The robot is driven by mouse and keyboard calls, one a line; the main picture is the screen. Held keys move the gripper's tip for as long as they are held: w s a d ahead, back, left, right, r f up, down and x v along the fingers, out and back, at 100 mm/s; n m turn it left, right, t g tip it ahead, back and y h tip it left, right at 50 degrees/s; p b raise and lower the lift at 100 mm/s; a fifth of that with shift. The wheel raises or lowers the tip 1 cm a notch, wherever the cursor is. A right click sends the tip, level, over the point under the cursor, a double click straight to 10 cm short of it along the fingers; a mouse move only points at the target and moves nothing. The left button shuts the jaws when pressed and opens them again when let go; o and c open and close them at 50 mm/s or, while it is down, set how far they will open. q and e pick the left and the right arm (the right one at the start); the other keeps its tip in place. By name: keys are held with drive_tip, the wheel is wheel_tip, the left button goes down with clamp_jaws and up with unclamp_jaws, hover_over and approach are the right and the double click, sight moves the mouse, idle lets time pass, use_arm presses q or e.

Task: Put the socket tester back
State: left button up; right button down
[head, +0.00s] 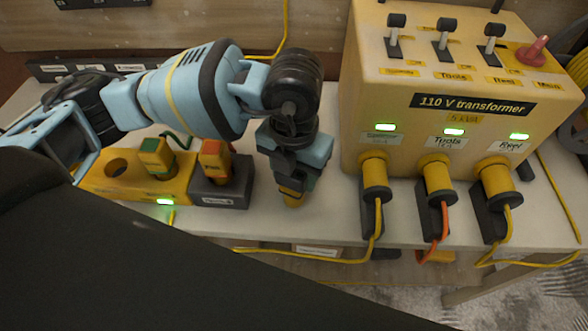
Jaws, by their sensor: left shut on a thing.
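My left gripper (292,182) points down over the white bench, between the socket blocks and the transformer. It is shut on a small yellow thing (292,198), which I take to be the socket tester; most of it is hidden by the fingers. I cannot tell whether its lower end touches the bench. To the left, a yellow socket block (102,187) has an empty round hole and a green-topped yellow plug (155,157) standing in it. Beside it, an orange-topped yellow plug (213,158) stands in a dark grey block (222,194). My right gripper is not in view.
The yellow 110 V transformer (437,134) stands at the right, with lit green lamps, switches and three yellow plugs (438,180) in its front. Their cables hang over the bench's front edge. The bench (325,212) is bare around my left gripper. A cable reel (578,120) is at the far right.

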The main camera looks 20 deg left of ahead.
use_arm(q)
drive_tip(key=o, duration=1.2)
drive_tip(key=shift+f, duration=0.1)
wheel_tip(320, 180, up, 12)
drive_tip(key=shift+r, duration=0.15)
